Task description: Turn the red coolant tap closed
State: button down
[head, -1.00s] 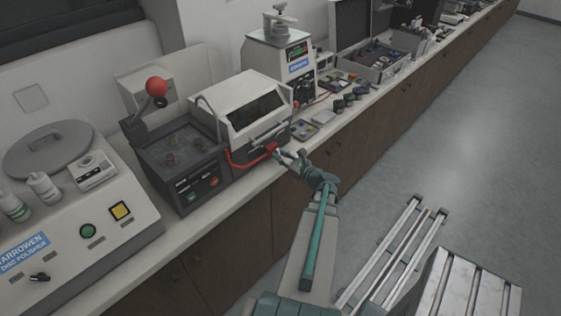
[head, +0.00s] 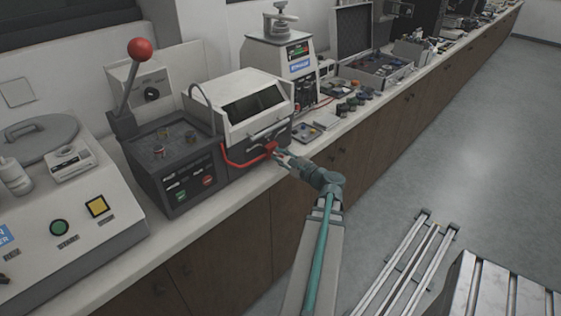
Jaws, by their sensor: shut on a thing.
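The red coolant tap (head: 269,149) sits at the lower front of a white-hooded machine (head: 243,108), at the right end of a red hose (head: 236,162). My gripper (head: 277,154) reaches in from the right over the bench's front edge and is shut at the tap. The fingers partly cover the tap, and its exact handle angle is too small to tell.
A dark machine with a red-ball lever (head: 139,50) stands left of the hooded one. A disc polisher (head: 70,205) is at the far left. Small trays and jars (head: 345,107) lie to the right on the bench (head: 240,192).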

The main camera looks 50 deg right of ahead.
dwell(0.4)
jog(key=c, duration=1.1)
grip_release()
jog(key=shift+s, duration=0.1)
jog(key=s, duration=0.4)
jog(key=s+a, duration=0.1)
jog(key=s, duration=0.6)
jog(key=shift+s+a, duration=0.35)
jog(key=shift+s, duration=0.05)
jog(key=shift+n, duration=0.3)
